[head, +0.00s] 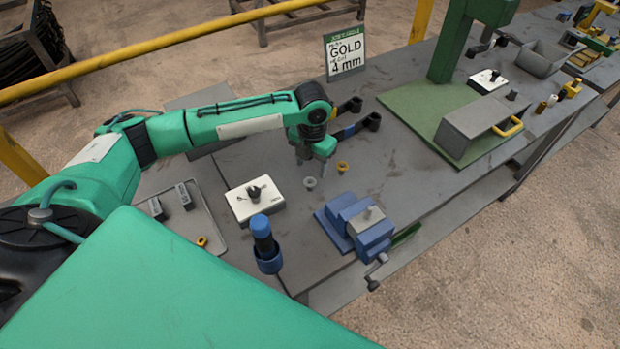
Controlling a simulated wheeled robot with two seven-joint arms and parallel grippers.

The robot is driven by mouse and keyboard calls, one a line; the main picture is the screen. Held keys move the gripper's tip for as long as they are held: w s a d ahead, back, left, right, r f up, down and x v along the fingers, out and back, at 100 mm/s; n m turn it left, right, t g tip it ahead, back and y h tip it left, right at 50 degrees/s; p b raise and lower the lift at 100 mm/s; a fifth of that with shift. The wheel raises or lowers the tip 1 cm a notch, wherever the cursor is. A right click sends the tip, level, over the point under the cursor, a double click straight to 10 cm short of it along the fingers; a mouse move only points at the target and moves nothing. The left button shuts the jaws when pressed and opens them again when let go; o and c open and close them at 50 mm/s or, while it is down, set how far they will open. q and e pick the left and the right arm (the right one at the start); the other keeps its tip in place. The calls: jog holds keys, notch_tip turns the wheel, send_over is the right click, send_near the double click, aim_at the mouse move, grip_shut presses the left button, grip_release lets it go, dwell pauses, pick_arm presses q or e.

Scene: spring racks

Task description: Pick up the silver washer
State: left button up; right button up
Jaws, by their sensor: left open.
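The silver washer (310,183) lies flat on the grey workbench (420,215), left of a gold washer (342,167). My left gripper (312,164) points down just behind and above the silver washer. It is open, with nothing seen between its fingers, and looks apart from the washer. My right gripper is out of view.
A white block with a black knob (255,200) and a blue-capped cylinder (264,240) stand left of the washer. A blue vise (357,225) stands to the right. A grey tray (222,217) is at left.

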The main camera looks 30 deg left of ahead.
aim_at(311, 180)
pick_arm(q)
jog(key=shift+w+a+f+p, duration=0.1)
jog(key=shift+f+p, duration=0.4)
jog(key=shift+f, duration=0.45)
jog(key=f, duration=0.2)
jog(key=f+p, duration=0.1)
jog(key=shift+w+a+f, duration=0.2)
jog(key=shift+w+f, duration=0.05)
jog(key=shift+f, duration=0.3)
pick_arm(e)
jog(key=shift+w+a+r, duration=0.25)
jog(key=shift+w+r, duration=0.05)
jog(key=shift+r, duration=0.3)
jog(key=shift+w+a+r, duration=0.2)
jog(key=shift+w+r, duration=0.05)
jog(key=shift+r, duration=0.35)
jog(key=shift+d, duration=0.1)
pick_arm(q)
jog(key=shift+f, duration=0.25)
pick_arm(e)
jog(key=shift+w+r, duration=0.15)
pick_arm(q)
jog(key=c, duration=0.9)
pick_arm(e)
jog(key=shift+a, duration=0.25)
